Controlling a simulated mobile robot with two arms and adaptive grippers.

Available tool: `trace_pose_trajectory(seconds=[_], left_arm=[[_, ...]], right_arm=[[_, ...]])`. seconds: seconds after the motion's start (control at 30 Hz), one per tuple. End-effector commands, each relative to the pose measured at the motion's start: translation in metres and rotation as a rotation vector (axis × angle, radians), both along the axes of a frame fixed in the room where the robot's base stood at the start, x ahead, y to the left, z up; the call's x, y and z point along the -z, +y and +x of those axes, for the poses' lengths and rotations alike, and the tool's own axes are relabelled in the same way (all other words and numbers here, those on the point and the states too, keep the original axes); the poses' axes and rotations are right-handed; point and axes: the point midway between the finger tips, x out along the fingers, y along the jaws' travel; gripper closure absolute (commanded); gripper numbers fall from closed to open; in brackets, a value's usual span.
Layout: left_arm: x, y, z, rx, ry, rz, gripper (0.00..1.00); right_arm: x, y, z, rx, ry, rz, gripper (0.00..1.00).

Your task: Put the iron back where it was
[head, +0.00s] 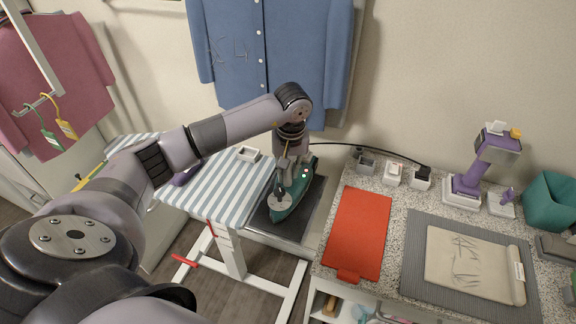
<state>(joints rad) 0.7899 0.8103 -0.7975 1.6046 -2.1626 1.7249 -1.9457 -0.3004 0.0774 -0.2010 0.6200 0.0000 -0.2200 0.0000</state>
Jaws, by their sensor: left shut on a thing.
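A green iron (291,205) with a dark cord sits on a dark rest plate (316,197) at the right end of the striped ironing board (222,186). My left gripper (283,186) reaches down from above and is shut on the iron's handle. The fingers hide part of the handle, and I cannot tell whether the iron's sole touches the plate. My right gripper does not show.
A speckled counter (394,200) stands to the right, with a red mat (359,232), a grey mat (428,280) bearing a beige cloth (468,264), a purple device (478,168) and a green bin (550,200). A blue shirt (285,50) hangs behind the board.

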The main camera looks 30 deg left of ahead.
Motion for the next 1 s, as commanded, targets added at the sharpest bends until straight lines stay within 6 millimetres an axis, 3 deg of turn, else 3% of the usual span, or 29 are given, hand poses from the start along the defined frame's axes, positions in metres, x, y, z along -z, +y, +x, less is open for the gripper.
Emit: trace_pose_trajectory(seconds=[0.37, 0.4, 0.6, 0.7, 1.0], left_arm=[[0.0032, 0.0000, 0.0011, 0.001, -0.003, 0.000, 1.00], [0.0045, -0.0001, -0.0002, 0.002, 0.003, 0.000, 0.78], [0.0040, -0.0002, -0.0003, 0.002, 0.004, 0.000, 0.65], [0.0039, -0.0003, -0.0004, 0.002, 0.004, 0.000, 0.59], [0.0026, -0.0004, -0.0003, 0.002, 0.004, 0.000, 0.59]], right_arm=[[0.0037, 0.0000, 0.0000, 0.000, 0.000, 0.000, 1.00], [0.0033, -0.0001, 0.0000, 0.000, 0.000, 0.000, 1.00], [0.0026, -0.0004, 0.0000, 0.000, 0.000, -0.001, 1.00], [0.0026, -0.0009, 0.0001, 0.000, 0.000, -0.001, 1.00], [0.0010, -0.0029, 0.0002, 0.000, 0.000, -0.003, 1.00]])
